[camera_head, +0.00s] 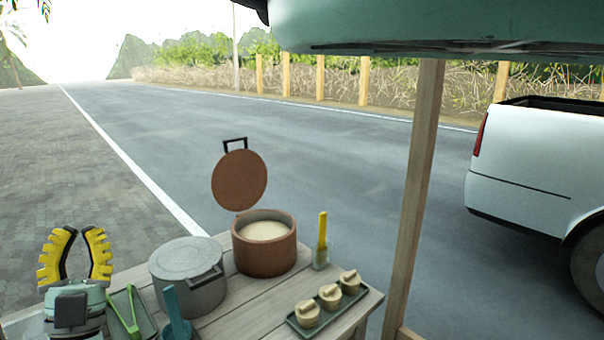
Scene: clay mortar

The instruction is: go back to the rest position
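My gripper (76,258) is at the lower left of the head view, pointing up, with its two yellow ridged fingers spread apart and nothing between them. It appears in front of the left end of a wooden table (251,321). A brown clay pot (264,257) stands on the table with pale contents inside. A round brown lid (239,181) with a dark handle is tilted up above the pot's back left rim; whether it touches the pot is hard to tell.
A grey lidded pot (188,284), green tongs (126,312) on a tray, a blue-handled tool (174,315) and a yellow-handled brush (321,242) are on the table. A dark tray (327,316) holds three small lidded cups. A wooden post (413,200) stands at the right.

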